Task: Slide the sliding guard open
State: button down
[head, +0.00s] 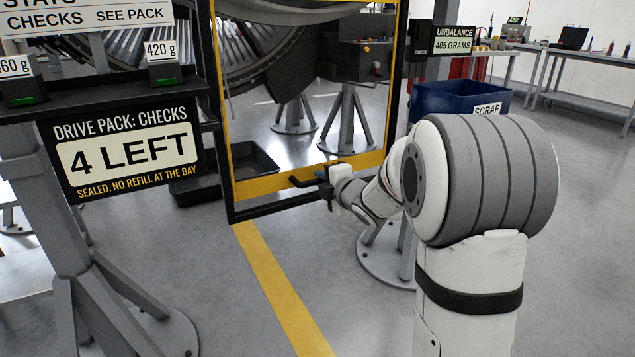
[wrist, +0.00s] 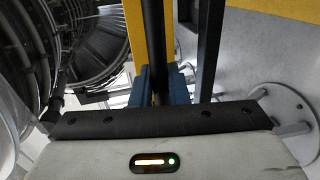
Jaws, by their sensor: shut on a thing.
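The sliding guard (head: 262,185) is a tall clear panel in a black frame with yellow borders, standing upright in front of the engine. Its yellow border also shows in the wrist view (wrist: 136,35). A black handle (head: 302,182) sticks out near its lower edge. My gripper (head: 323,179) is at this handle, low on the guard's right half. In the wrist view, the blue-grey fingers of my gripper (wrist: 163,88) are shut on the black handle bar (wrist: 159,40), one finger on each side. The top of the guard is out of view.
A black tray (head: 255,160) lies on the floor behind the guard. A blue scrap bin (head: 450,98) stands to the right. The drive pack stand with its sign (head: 125,147) is at left. A yellow floor line (head: 275,280) runs toward me; the floor around it is clear.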

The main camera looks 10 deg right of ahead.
jog(key=shift+d, duration=0.35)
jog(key=c, duration=1.6)
grip_release()
jog(key=shift+d, duration=0.1)
jog(key=shift+o, duration=0.7)
jog(key=p+v, duration=0.2)
jog(key=v, duration=0.5)
jog(key=shift+s, duration=0.4)
